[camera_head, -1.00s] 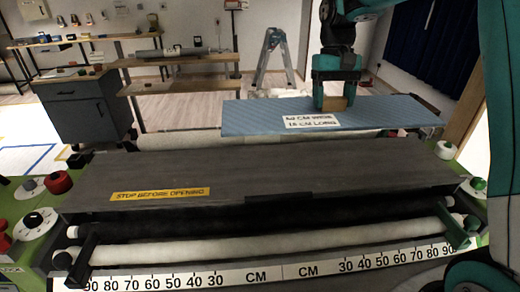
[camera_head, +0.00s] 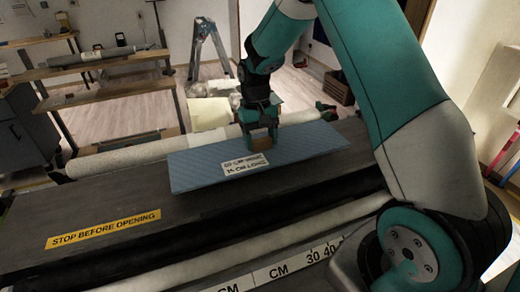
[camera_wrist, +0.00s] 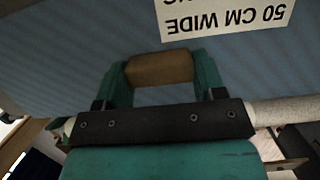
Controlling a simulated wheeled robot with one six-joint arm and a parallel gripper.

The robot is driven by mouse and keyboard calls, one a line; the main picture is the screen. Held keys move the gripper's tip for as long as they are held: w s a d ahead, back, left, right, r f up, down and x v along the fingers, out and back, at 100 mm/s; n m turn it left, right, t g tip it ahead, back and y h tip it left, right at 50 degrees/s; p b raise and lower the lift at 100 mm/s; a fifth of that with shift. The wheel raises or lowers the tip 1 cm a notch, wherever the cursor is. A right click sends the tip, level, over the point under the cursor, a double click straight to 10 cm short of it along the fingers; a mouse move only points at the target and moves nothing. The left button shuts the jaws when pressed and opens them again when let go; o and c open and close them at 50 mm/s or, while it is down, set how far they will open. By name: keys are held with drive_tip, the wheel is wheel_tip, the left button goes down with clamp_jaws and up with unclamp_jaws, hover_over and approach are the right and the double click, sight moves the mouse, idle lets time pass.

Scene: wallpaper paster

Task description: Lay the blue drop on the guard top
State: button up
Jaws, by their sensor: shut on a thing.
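The blue drop (camera_head: 205,166) is a flat, light-blue ribbed sheet with a white label (camera_head: 246,165) about its width and length. A small brown block (camera_head: 258,144) stands on it. My gripper (camera_head: 259,137) points down and is shut on this block. In the wrist view, the block (camera_wrist: 160,68) sits between the two teal fingers, with the drop (camera_wrist: 80,45) behind it. The guard top (camera_head: 95,205) is the long dark-grey board. The drop overlaps its right part in the head view and hides it there. I cannot tell whether they touch.
A yellow "stop before opening" strip (camera_head: 103,228) lies on the guard's front left. A pale roller (camera_head: 130,158) runs behind the guard, and a centimetre scale (camera_head: 270,272) lies in front. A stepladder (camera_head: 208,48) and shelves (camera_head: 95,65) stand farther back. The guard's left part is clear.

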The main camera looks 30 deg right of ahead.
sight(261, 153)
drive_tip(key=shift+f+p, duration=0.35)
drive_tip(key=shift+f, duration=1.95)
drive_tip(key=o, duration=1)
drive_tip(key=b+v, duration=0.2)
drive_tip(key=v, duration=0.9)
drive_tip(key=shift+r+b, duration=0.2)
drive_tip(key=shift+b, duration=0.15)
drive_tip(key=s+a+r+n+t+y, duration=0.1)
drive_tip(key=s+a+r+n, duration=0.25)
drive_tip(key=s+a, duration=0.45)
drive_tip(key=s+a+r+n+t+y, duration=0.1)
drive_tip(key=s+a+r+n+t, duration=0.15)
drive_tip(key=s+a+r, duration=0.5)
drive_tip(key=s+a+f+n+y, duration=0.1)
drive_tip(key=s+a+f+n, duration=0.1)
drive_tip(key=s, duration=1.1)
drive_tip(key=shift+s+a+n+y, duration=0.15)
drive_tip(key=shift+a+n+y, duration=0.15)
drive_tip(key=shift+a+n, duration=0.3)
